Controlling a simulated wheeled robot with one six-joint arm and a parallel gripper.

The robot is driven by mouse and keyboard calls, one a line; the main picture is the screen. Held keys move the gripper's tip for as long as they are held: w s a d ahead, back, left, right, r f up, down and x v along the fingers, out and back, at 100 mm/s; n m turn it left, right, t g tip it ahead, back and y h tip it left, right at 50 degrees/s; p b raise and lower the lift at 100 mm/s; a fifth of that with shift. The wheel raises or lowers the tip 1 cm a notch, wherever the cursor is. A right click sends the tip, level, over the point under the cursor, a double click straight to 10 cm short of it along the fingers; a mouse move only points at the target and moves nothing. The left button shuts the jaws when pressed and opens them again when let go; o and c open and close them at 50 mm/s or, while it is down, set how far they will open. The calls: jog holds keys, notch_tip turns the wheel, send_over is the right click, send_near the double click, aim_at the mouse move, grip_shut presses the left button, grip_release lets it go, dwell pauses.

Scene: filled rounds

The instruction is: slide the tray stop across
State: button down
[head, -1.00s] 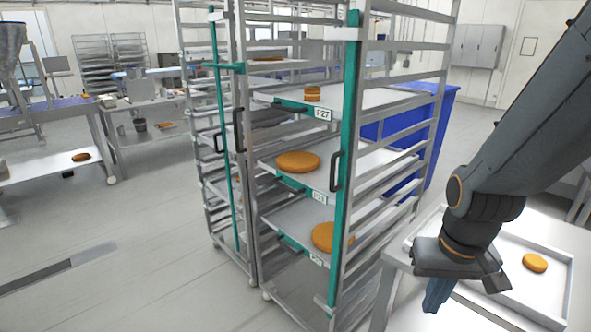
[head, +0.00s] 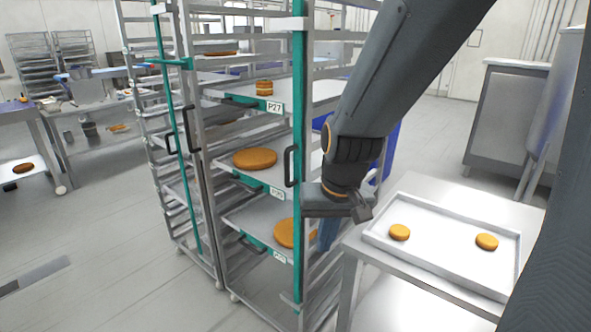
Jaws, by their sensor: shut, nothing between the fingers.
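A teal upright bar (head: 299,115), apparently the tray stop, runs down the front right of the nearer rack (head: 203,215). A black handle (head: 289,166) sits at its middle. A second, thinner teal bar (head: 173,95) with a short crosspiece stands on the rack to the left. My gripper (head: 327,240) points down, shut and empty, just right of the nearer bar's lower part in the picture. I cannot tell whether it touches the rack. My arm hides part of the rack's right side.
The nearer rack holds trays with orange-brown rounds (head: 255,158); one tray is labelled P27 (head: 275,107). A steel table (head: 440,195) at right bears a white tray (head: 455,262) with two rounds. A blue bin (head: 390,150) stands behind my arm. Floor at left is clear.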

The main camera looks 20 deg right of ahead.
aim_at(297, 166)
jog(key=w+d+r+m+t+b, duration=0.2)
jog(key=w+d+r+m+t, duration=0.1)
jog(key=w+r, duration=0.8)
notch_tip(297, 166, up, 5)
jog(key=shift+w+d+f+m+t+y+b, duration=0.2)
jog(key=shift+w+m+t+y+b, duration=0.15)
jog(key=shift+m+t, duration=0.7)
jog(key=shift+f, duration=0.1)
jog(key=shift+w+a+f+p, duration=0.5)
jog(key=shift+w+a+f, duration=0.15)
jog(key=shift+w+f, duration=0.75)
jog(key=shift+w+a+f+p, duration=0.45)
jog(key=shift+w+a+f, duration=0.25)
jog(key=shift+w+f, duration=0.7)
jog(key=shift+w+a+f+p, duration=0.6)
jog(key=shift+w+f, duration=0.55)
jog(key=shift+w, duration=0.4)
